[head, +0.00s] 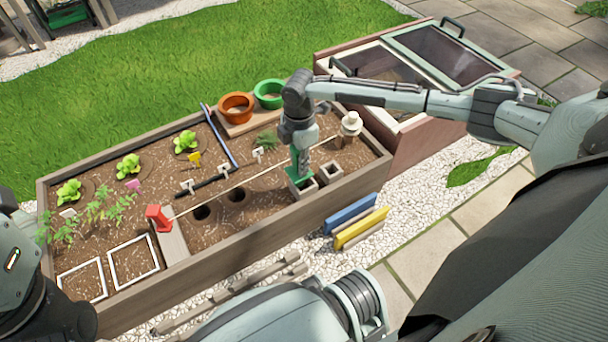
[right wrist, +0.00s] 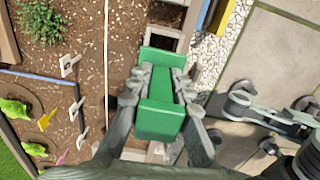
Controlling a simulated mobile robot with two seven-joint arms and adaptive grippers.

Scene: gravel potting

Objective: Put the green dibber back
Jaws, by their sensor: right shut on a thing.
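My right gripper (head: 299,168) is shut on the green dibber (head: 293,180). In the right wrist view the dibber's green block (right wrist: 159,108) sits between the two fingers of the right gripper (right wrist: 160,84). The dibber is directly over or at a square grey socket (head: 306,190) near the front right of the planter bed. Its lower end is hidden, so I cannot tell whether it is inside the socket. A second square socket (head: 332,171) beside it is empty; it also shows in the right wrist view (right wrist: 164,36). My left gripper is out of view.
The wooden planter (head: 240,237) holds seedlings, labels, a red block (head: 158,217) and a taut string. Two dark holes lie left of the dibber. Orange (head: 236,106) and green (head: 268,94) pots stand behind. Blue and yellow boards (head: 362,228) stand outside the front wall.

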